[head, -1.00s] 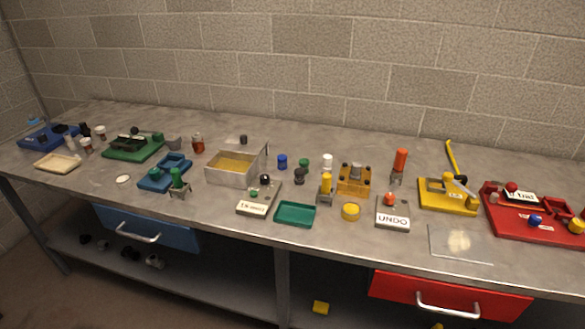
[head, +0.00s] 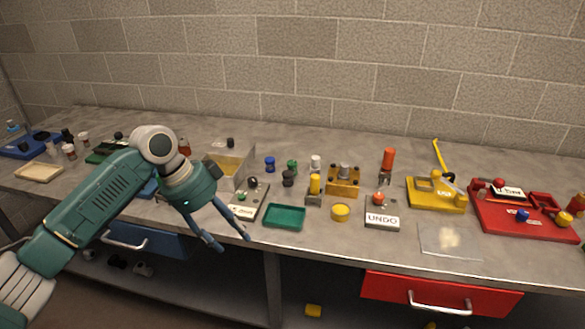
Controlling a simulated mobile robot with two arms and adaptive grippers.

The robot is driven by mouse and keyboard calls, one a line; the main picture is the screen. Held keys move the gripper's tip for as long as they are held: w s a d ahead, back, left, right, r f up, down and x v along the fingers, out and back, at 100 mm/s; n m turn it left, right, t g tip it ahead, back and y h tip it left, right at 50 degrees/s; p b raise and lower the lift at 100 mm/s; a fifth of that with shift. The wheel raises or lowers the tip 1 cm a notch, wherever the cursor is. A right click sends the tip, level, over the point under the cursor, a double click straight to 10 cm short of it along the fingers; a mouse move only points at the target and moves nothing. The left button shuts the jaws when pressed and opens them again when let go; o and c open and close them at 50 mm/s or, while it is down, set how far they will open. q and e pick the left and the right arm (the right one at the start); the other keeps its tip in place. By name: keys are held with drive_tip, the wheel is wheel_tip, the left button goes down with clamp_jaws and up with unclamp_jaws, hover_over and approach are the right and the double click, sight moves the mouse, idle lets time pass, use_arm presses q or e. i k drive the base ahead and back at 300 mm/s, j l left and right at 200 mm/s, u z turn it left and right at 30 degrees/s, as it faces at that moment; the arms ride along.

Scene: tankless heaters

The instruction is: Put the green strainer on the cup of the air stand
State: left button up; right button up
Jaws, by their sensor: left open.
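A small dark-green capped piece (head: 292,166), which may be the green strainer, stands mid-bench beside a blue piece (head: 270,163) and a dark one (head: 288,178). I cannot tell for sure which fixture is the air stand. Candidates include a yellow-topped upright on a small metal foot (head: 314,188) and a red-topped one (head: 388,165). My left gripper (head: 234,243) is open and empty, its fingers pointing down and right by the bench's front edge, left of the green tray. My right gripper is not in view.
A metal box (head: 243,180) and a labelled white block (head: 246,209) lie near my gripper. A green tray (head: 284,217), yellow disc (head: 341,212), UNDO block (head: 382,219), yellow fixture (head: 437,199) and red tray (head: 525,232) stand to the right. The bench's back strip is mostly clear.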

sight(435, 190)
drive_tip(key=i+l, duration=0.15)
drive_tip(key=i, duration=0.35)
drive_tip(key=i+l, duration=0.15)
drive_tip(key=i, duration=0.3)
drive_tip(key=i+l, duration=0.1)
drive_tip(key=i, duration=0.4)
